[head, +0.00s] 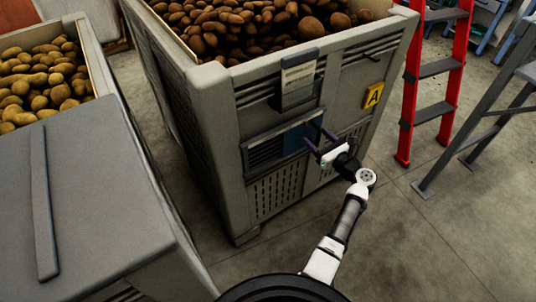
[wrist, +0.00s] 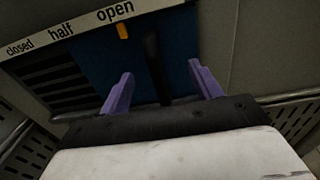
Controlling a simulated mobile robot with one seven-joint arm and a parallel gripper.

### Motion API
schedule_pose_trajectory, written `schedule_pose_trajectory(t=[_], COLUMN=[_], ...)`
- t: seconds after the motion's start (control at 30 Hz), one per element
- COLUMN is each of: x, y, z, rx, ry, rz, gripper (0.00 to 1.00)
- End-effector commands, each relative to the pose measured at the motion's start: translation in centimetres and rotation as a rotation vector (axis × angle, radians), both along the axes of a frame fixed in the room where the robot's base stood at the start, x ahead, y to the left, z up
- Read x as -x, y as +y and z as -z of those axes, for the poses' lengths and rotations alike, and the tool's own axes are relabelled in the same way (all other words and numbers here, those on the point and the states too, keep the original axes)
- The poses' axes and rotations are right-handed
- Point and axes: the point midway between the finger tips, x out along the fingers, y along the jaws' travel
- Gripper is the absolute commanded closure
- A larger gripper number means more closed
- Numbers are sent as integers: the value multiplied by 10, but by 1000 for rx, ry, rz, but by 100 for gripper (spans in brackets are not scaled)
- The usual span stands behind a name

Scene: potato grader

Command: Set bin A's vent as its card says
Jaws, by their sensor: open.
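Bin A (head: 215,125) is a grey crate of potatoes with a yellow A tag (head: 373,95). Its card (head: 298,77) hangs high on the front; the writing is too small to read. Below is the vent (head: 265,152), with dark slots at left and a blue slide plate (wrist: 180,50). The wrist view shows a label strip (wrist: 62,32) reading closed, half, open. An orange pointer (wrist: 123,32) sits under "open". A dark upright handle (wrist: 153,60) stands on the blue plate. My gripper (head: 317,137) is open, its purple fingers (wrist: 160,72) either side of the handle, apart from it.
Another potato bin (head: 105,75) and a grey lidded box (head: 100,200) stand at left. A red ladder (head: 413,85) and a grey metal frame (head: 470,130) stand at right. The concrete floor (head: 430,240) at front right is clear.

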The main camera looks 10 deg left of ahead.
Motion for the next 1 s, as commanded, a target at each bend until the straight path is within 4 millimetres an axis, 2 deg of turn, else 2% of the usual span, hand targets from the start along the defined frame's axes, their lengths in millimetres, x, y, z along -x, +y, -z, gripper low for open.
schedule_pose_trajectory(t=[0.27,0.8,1.0], x=[6,55,66], y=[-6,-49,-59], z=[-2,-2,-1], rx=[-1,-1,0], ry=[1,1,0], rz=[2,2,1], gripper=[36,36,36])
